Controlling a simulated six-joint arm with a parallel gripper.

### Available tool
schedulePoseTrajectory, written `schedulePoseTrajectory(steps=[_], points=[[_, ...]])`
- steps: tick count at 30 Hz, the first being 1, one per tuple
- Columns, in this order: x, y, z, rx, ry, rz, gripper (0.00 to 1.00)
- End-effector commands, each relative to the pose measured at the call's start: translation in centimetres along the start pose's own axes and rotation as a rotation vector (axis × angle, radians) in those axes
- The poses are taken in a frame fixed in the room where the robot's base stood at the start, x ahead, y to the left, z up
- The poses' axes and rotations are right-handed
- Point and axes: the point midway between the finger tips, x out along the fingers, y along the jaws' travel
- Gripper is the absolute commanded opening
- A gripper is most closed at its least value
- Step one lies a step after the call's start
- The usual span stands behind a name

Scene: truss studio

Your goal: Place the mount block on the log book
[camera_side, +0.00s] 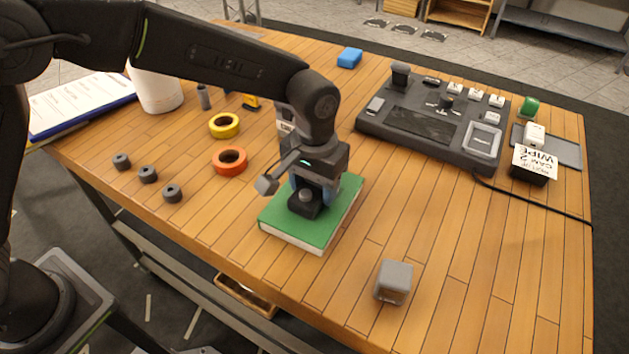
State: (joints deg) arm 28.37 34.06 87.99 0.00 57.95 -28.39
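The log book appears to be the thick green book (300,234), lying flat near the table's front edge. My gripper (311,190) points down over it. A small dark block with a round grey knob (305,203), which looks like the mount block, is right below my gripper, over the book's upper surface. It seems to rest on the cover, but its underside is hard to make out. My fingertips are partly hidden by the wrist and the block, so I cannot tell whether they grip it.
A grey cube (393,282) stands at front right. An orange tape roll (230,160), a yellow roll (224,125) and small black cylinders (148,174) lie left. A control console (430,118) stands behind right, its cable (530,207) running right. The front-right table is mostly clear.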

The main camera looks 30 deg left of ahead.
Motion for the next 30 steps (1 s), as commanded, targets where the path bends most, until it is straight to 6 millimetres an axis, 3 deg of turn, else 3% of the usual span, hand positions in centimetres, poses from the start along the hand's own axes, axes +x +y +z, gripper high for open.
schedulePoseTrajectory(steps=[7, 17, 20, 30], points=[[0.0, 0.0, 0.0, 0.0, 0.0, 0.0, 0.78], [-0.6, 0.0, 0.0, 0.0, 0.002, 0.001, 0.78], [-1.8, 0.0, -0.1, 0.0, 0.004, 0.002, 0.78], [-8.8, 0.0, -0.1, 0.0, 0.005, 0.002, 0.78]])
